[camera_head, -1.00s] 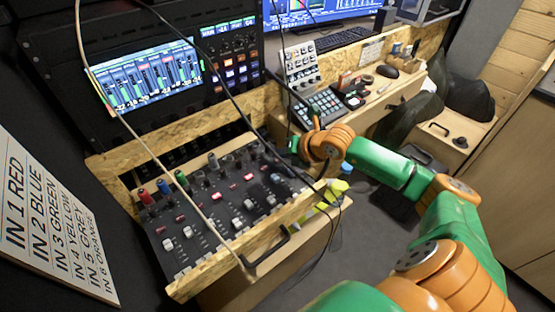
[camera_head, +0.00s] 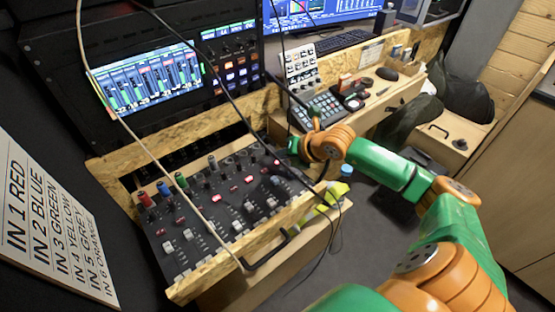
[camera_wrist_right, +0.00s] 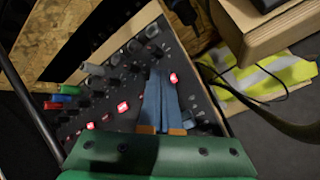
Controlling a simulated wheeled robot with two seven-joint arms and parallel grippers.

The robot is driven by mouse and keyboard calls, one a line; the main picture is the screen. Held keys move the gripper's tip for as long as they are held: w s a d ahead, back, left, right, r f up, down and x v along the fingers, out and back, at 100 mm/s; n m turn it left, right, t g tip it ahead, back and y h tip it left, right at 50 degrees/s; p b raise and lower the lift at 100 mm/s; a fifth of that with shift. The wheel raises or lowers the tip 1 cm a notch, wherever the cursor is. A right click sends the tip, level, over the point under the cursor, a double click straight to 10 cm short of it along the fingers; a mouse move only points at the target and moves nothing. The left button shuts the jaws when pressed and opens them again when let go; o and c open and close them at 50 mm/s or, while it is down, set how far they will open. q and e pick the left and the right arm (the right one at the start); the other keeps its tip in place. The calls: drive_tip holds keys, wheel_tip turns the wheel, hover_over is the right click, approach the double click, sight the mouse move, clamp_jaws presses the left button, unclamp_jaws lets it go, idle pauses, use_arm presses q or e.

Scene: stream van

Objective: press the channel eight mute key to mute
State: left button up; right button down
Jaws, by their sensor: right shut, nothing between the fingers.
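The black mixer (camera_head: 190,250) sits in a wooden frame, with knobs, faders and several red-lit keys. At its far right end a key (camera_head: 277,163) glows red; I take it for the channel eight mute key. In the right wrist view this lit key (camera_wrist_right: 173,78) is right beside my blue fingertips. My right gripper (camera_wrist_right: 158,72) is shut, with nothing between its fingers, and points down at the mixer's right end. I cannot tell whether the tips touch the panel. In the head view my wrist mostly hides the fingers. My left gripper is out of view.
Dark and pale cables (camera_head: 165,165) hang across the mixer. A wooden rail (camera_head: 225,250) edges its front. A yellow-green hi-vis item (camera_head: 325,203) lies at its right. A key pad (camera_head: 316,110) stands behind. A channel list sign (camera_head: 50,215) is at the left.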

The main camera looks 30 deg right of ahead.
drive_tip(key=shift+r, duration=0.2)
wheel_tip(320, 180, up, 6)
drive_tip(key=p, duration=0.4)
drive_tip(key=shift+f, duration=0.1)
